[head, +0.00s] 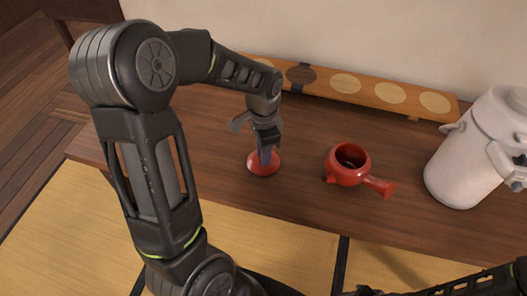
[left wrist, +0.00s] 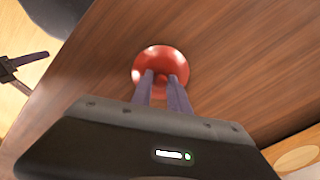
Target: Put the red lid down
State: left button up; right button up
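The red lid (head: 263,163) is at the wooden table's surface, left of the red teapot; I cannot tell if it touches the table. It also shows in the left wrist view (left wrist: 160,58). My left gripper (head: 265,158) points down at it, its two fingers closed around the lid's small knob (left wrist: 161,79). The red teapot (head: 345,176) stands open on the table, its side handle pointing right. My right gripper (head: 368,291) is partly seen at the bottom edge of the head view, away from the lid; its fingers are unclear.
A long wooden board (head: 385,93) with pale round spots and one dark one lies along the wall. A white jug (head: 465,160) stands at the right. The table (head: 305,205) is clear between lid and teapot. Tatami (head: 275,247) lies in front.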

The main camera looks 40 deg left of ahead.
pick_arm(q)
jog(key=o, duration=0.3)
jog(key=shift+r, duration=0.15)
notch_tip(320, 180, up, 12)
jog(key=shift+r, duration=0.1)
dwell(0.4)
jog(key=shift+p, duration=0.35)
dwell(0.4)
